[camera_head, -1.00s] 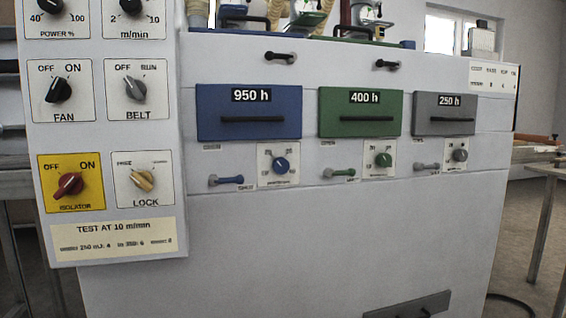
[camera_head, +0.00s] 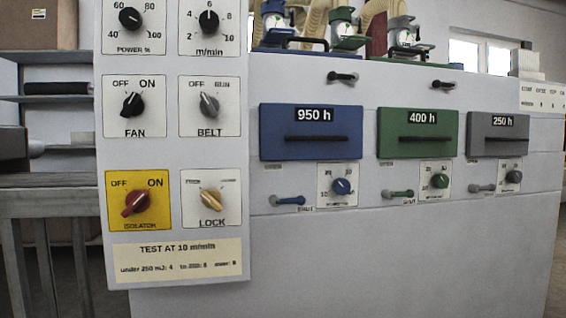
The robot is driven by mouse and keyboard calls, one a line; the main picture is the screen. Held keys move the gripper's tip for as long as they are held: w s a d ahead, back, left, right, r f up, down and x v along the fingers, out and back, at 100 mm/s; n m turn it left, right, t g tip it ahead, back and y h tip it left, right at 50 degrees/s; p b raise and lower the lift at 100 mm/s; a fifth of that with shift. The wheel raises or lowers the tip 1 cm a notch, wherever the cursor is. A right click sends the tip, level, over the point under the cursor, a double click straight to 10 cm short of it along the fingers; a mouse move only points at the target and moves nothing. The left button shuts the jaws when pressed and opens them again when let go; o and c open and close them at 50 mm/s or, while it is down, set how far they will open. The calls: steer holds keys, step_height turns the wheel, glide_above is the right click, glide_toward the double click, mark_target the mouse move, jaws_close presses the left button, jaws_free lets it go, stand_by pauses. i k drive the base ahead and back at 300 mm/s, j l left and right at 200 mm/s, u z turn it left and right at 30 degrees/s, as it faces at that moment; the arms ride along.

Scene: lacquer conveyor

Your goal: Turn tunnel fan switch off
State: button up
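The fan switch (camera_head: 132,103) is a black rotary knob on a white plate marked FAN, at the left of the grey control panel. OFF stands at its upper left and ON at its upper right. The knob's grip slants toward the upper right, and appears to point at ON. No hand or tool touches it. My gripper is not in view.
A grey BELT knob (camera_head: 209,105) sits right of the fan switch. Below are a red isolator knob (camera_head: 135,203) on yellow and a cream LOCK knob (camera_head: 211,200). Black dials sit above. The blue drawer (camera_head: 275,145) has a handle. A metal table (camera_head: 60,205) stands left.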

mark_target(133, 105)
steer(key=u, duration=1.35)
